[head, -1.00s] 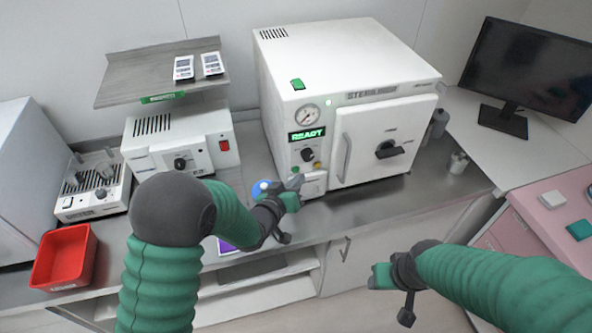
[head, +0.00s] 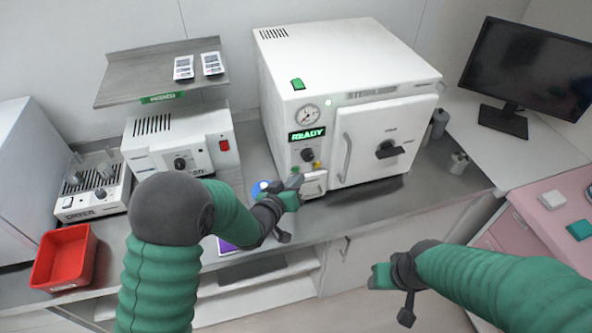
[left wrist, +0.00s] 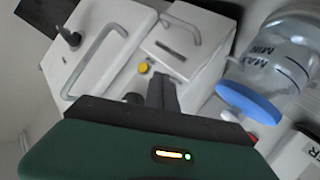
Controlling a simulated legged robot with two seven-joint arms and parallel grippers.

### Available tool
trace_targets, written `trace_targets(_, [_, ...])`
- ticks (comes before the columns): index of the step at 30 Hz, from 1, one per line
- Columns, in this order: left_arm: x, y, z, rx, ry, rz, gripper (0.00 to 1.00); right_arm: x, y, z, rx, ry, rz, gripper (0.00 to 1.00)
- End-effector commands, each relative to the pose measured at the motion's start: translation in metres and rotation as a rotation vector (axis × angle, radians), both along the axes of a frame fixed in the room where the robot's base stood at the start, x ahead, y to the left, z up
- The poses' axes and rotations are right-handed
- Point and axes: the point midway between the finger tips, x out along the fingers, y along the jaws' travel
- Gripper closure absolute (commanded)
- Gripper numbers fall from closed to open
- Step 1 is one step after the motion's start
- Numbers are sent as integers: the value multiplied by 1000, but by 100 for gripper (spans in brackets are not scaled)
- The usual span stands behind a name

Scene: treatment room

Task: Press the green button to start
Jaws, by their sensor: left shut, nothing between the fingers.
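The white sterilizer (head: 350,60) stands on the counter, with a lit green READY display (head: 307,133) on its front. Below the display are a black knob (head: 307,154), a small green button (head: 295,170) and a yellow button (head: 316,164). The yellow button also shows in the left wrist view (left wrist: 144,68); the green one is not visible there, perhaps behind my gripper. My left gripper (head: 294,184) is shut and empty, just below and in front of the green button; contact cannot be told. My right gripper (head: 381,276) hangs in front of the counter, away from the panel; its jaws are unclear.
A bottle with a blue cap (left wrist: 248,103) stands close beside my left gripper. A red bin (head: 64,257), a dryer (head: 93,190) and a white device with a red switch (head: 180,145) stand left. A monitor (head: 525,70) is at right. Bare counter (head: 430,187) lies front right.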

Motion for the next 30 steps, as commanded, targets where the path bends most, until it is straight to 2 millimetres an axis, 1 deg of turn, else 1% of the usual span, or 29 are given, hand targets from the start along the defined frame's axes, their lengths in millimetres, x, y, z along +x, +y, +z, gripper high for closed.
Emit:
trace_targets(4, [5,2,1,0,0,0,100,0,0,-1,0,0,0,47])
trace_targets(14, [5,2,1,0,0,0,100,0,0,-1,0,0,0,47])
trace_targets(30, [11,4,1,0,0,0,100,0,0,-2,0,0,0,47])
